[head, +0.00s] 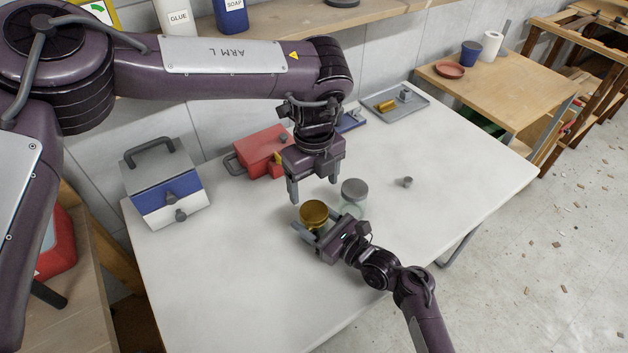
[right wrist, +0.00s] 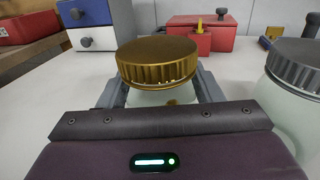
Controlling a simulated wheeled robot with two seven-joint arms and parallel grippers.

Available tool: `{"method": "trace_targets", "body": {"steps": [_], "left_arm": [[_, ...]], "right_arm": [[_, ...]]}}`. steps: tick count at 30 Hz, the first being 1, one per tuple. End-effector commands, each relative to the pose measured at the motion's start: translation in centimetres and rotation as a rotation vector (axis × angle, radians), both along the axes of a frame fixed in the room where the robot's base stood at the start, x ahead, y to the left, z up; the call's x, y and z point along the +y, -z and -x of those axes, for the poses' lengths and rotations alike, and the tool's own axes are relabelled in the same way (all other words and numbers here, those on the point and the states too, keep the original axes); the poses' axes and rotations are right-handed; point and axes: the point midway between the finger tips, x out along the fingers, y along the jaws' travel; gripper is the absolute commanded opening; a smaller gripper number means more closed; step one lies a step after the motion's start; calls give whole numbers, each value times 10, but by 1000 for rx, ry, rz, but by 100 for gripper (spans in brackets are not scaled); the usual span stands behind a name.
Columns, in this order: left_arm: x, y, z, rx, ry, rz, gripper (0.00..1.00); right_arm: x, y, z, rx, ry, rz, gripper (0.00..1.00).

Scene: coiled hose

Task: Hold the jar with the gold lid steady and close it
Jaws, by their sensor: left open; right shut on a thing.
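The jar with the gold lid (head: 314,212) stands on the white table, its lid sitting on top. In the right wrist view its gold lid (right wrist: 158,60) looks level, with the pale glass body (right wrist: 150,98) below it. My right gripper (head: 312,232) is shut on the jar body from the near side, its fingers on both sides below the lid. My left gripper (head: 313,198) is open and empty, pointing down above and around the height over the gold lid. Whether the lid is screwed tight cannot be seen.
A second jar with a grey lid (head: 354,190) stands close on the right. A red box (head: 258,150), a blue and white drawer box (head: 165,190) and a grey tray (head: 400,104) stand towards the back. A small grey knob (head: 407,182) lies right. The front table area is clear.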

Motion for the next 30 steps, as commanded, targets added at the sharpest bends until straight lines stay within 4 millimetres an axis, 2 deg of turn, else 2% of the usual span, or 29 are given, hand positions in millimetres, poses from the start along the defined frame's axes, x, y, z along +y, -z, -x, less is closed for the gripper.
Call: {"method": "trace_targets", "body": {"steps": [7,19,24,30], "left_arm": [[0,13,0,2,1,-1,75],[0,70,0,1,1,-2,75],[0,79,0,0,2,-1,75],[0,80,0,-1,2,-1,75]], "right_arm": [[0,0,0,0,0,0,0],[0,0,0,-1,1,1,0],[0,0,0,-1,1,1,0],[0,0,0,-1,1,1,0]]}}
